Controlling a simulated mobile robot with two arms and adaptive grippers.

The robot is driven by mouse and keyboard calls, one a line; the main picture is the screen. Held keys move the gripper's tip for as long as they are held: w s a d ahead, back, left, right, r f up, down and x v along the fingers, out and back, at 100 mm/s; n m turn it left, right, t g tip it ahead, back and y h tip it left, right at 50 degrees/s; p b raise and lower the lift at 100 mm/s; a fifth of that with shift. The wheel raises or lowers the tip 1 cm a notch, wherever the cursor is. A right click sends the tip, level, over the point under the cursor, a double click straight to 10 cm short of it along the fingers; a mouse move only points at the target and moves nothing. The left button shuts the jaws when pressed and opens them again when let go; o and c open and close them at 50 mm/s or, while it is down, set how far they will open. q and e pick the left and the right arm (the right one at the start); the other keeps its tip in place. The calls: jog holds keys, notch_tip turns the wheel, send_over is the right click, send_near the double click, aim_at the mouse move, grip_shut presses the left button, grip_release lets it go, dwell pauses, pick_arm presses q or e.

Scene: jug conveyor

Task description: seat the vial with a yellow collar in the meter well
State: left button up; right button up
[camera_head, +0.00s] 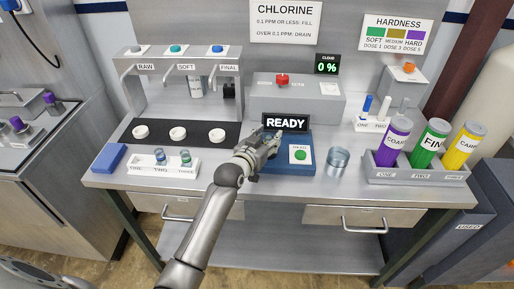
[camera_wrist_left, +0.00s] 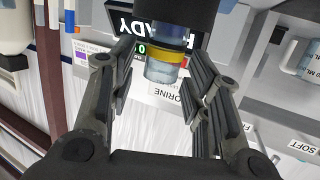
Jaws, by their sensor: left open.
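The vial with the yellow collar (camera_wrist_left: 166,60) shows between the fingers of my left gripper (camera_wrist_left: 158,98) in the left wrist view, which is turned upside down. The fingers stand apart on both sides of the vial, with gaps to it. One end of the vial meets a dark round part of the meter (camera_wrist_left: 170,14); how deep it sits I cannot tell. In the head view my left gripper (camera_head: 270,146) is at the blue meter (camera_head: 295,167), below its READY display (camera_head: 286,123), and hides the vial and well. My right gripper is not in view.
A white rack (camera_head: 151,170) with two vials stands at the left, beside a blue block (camera_head: 109,158). A clear beaker (camera_head: 338,162) stands right of the meter. A grey holder (camera_head: 385,176) carries coloured bottles farther right. The front edge between is mostly clear.

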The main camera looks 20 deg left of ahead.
pick_arm(q)
jog(key=b+v, duration=0.1)
jog(key=v, duration=1)
jog(key=shift+f, duration=0.1)
